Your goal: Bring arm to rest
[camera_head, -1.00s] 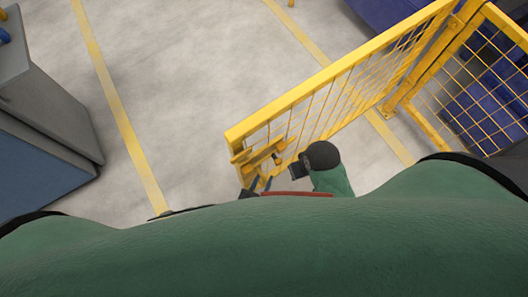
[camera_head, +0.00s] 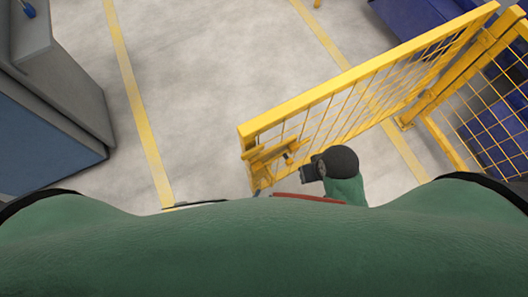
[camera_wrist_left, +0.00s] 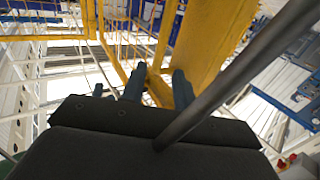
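My left gripper (camera_wrist_left: 158,87) shows in the left wrist view with its two blue-grey fingers apart and nothing held between them. Yellow gate framing lies beyond the fingertips. In the head view, a dark arm joint of mine with a green link sits close to the free end of the yellow mesh gate (camera_head: 365,88). A small blue tip shows beside the gate's latch bracket (camera_head: 270,155); whether it touches cannot be told. The green body below hides most of the arms. My right gripper cannot be made out.
A grey-blue cabinet (camera_head: 62,95) stands at the left. The gate joins a yellow post and mesh fence (camera_head: 490,110) at the right, with blue equipment behind. Bare concrete floor (camera_head: 215,60) with yellow lines is clear between the cabinet and the gate.

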